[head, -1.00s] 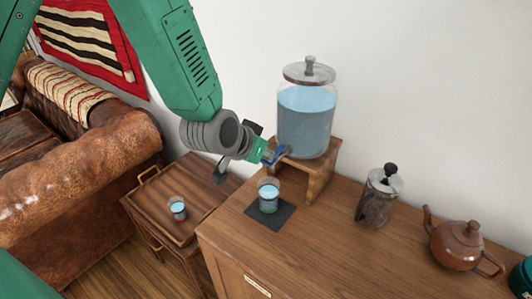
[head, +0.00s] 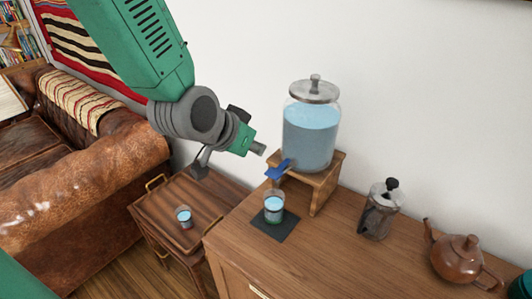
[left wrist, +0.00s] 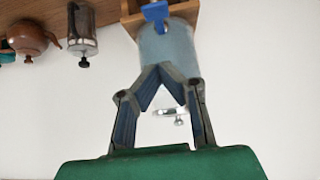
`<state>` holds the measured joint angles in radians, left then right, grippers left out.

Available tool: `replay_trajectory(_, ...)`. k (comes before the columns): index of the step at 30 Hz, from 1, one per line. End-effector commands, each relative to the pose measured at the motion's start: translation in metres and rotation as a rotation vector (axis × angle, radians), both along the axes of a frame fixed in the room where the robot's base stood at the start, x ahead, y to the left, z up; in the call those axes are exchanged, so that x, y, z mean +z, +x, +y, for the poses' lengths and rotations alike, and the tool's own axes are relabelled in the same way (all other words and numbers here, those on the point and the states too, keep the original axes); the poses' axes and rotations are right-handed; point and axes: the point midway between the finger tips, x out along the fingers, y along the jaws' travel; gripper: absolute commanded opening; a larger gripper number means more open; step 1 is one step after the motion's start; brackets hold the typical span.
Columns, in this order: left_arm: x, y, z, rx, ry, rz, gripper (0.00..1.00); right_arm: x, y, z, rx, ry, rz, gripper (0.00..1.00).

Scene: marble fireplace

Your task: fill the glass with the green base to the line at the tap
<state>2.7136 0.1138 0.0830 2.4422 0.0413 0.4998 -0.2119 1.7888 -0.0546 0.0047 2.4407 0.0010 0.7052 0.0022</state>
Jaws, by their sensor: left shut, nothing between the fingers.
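The glass with the green base (head: 274,208) stands upright on a dark mat below the tap, with pale blue water in it. I cannot make out its line. The blue tap (head: 278,170) sits at the front of the water dispenser (head: 310,137); no stream is visible. My left gripper (head: 260,149) is shut and empty, left of the dispenser and above the tap, apart from it. In the left wrist view the shut fingertips (left wrist: 163,70) show in front of the dispenser, with the blue tap (left wrist: 155,12) at the top edge. My right gripper is not in view.
A second glass with water (head: 184,217) stands on the lower side table (head: 215,190). A French press (head: 379,212) and a brown teapot (head: 457,261) stand on the cabinet at right. The wooden stand (head: 327,185) bears the dispenser. A leather sofa (head: 110,165) is at left.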

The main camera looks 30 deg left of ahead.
Motion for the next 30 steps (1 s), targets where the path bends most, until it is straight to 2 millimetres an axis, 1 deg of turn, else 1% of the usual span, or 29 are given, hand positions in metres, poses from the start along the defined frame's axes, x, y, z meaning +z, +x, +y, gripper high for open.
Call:
replay_trajectory(1,0.0052,-0.0041,0.0008,0.0,0.0,-0.002,0.0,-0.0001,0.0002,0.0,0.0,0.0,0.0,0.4)
replay_trajectory(3,0.0094,-0.0082,0.0014,0.001,0.0,-0.003,0.0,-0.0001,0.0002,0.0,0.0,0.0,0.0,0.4)
replay_trajectory(7,0.0128,-0.0122,0.0018,0.0,0.0,-0.001,0.0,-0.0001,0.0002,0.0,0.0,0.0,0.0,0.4)
replay_trajectory(30,0.0129,-0.0125,0.0018,0.0,0.0,-0.001,0.0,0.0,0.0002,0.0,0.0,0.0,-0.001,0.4)
